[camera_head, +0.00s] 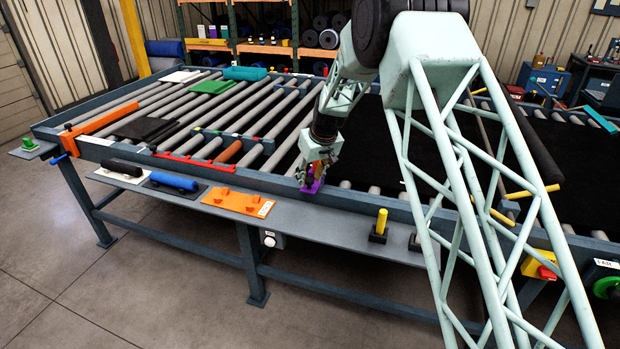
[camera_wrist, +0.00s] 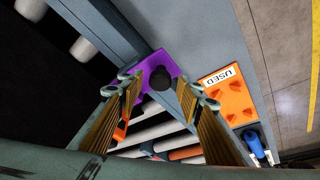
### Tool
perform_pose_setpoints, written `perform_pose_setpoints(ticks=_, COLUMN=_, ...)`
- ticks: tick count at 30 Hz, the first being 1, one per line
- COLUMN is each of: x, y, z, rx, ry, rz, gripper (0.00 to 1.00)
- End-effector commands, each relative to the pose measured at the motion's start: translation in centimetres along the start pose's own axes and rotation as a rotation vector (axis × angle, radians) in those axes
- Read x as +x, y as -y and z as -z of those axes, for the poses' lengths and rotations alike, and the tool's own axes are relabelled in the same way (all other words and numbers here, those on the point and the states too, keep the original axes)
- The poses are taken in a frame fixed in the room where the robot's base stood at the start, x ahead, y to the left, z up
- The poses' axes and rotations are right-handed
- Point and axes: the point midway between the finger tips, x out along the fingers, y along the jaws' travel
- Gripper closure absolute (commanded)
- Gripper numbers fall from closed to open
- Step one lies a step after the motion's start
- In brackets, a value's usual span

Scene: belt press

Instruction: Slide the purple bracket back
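The purple bracket (camera_head: 313,186) sits on the near rail of the roller table, partly hidden by my gripper (camera_head: 311,172). In the wrist view the purple bracket (camera_wrist: 151,67) lies across the grey rail, with a round black knob (camera_wrist: 162,89) on it. My gripper (camera_wrist: 161,85) is over the bracket, one finger on each side of the knob. The fingers stand apart, with narrow gaps seeming to show beside the knob. Contact is hard to judge.
An orange plate marked USED (camera_head: 237,202) lies on the lower shelf (camera_head: 330,235), left of the bracket. A yellow peg (camera_head: 381,222) stands on the right. A dark belt (camera_head: 480,155) covers the rollers there.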

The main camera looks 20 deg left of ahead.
Motion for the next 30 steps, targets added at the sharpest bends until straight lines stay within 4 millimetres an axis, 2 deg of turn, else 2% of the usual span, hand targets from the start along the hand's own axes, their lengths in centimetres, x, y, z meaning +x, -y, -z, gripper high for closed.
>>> perform_pose_setpoints(ticks=4, x=0.0, y=0.0, z=0.0, rx=0.0, ry=0.0, rz=0.0, gripper=0.67)
perform_pose_setpoints(ticks=15, x=0.0, y=0.0, z=0.0, rx=0.0, ry=0.001, rz=0.0, gripper=0.99)
perform_pose_setpoints(ticks=30, x=-0.3, y=1.2, z=-1.1, rx=-0.001, ry=0.001, rz=0.001, gripper=0.99)
